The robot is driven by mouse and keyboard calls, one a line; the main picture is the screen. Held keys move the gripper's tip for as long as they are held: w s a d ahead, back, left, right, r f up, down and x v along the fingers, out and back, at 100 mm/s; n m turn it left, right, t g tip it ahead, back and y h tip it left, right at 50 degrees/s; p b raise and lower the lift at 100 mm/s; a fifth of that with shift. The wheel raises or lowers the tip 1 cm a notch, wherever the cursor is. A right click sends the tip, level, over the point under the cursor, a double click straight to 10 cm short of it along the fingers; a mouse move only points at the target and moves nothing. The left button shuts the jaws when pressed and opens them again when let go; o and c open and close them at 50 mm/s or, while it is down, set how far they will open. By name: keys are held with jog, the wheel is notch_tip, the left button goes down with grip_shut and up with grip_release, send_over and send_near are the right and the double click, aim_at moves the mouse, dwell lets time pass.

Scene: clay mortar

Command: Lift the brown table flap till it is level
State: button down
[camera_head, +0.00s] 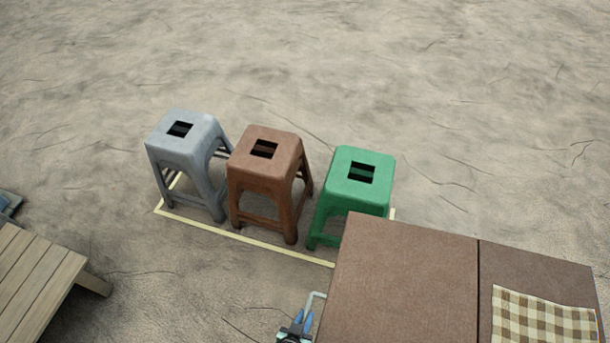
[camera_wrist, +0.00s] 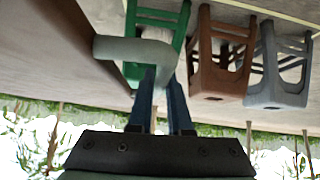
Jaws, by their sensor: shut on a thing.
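The brown table flap (camera_head: 400,280) is the left panel of the brown table at the lower right of the head view. A dark seam parts it from the fixed top (camera_head: 488,270), and the two look about in line; I cannot tell if the flap is exactly level. A pale bent handle (camera_head: 315,296) sticks out from the flap's left edge. It also shows in the wrist view (camera_wrist: 115,47), beside the flap's underside (camera_wrist: 40,50). My gripper (camera_head: 302,318), with blue fingers (camera_wrist: 161,78), is shut on the handle's end.
Grey (camera_head: 190,145), brown (camera_head: 268,170) and green (camera_head: 358,185) stools stand behind the flap, in a pale floor outline (camera_head: 240,238). A checked cloth (camera_head: 540,318) lies on the fixed top. A slatted wooden table (camera_head: 35,275) is at left. Bare floor lies between.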

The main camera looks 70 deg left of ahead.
jog(key=shift+r+p, duration=0.8)
jog(key=shift+r, duration=0.35)
jog(key=c, duration=0.8)
grip_release()
jog(key=shift+c, duration=0.2)
jog(key=p+v, duration=0.5)
jog(key=v, duration=0.8)
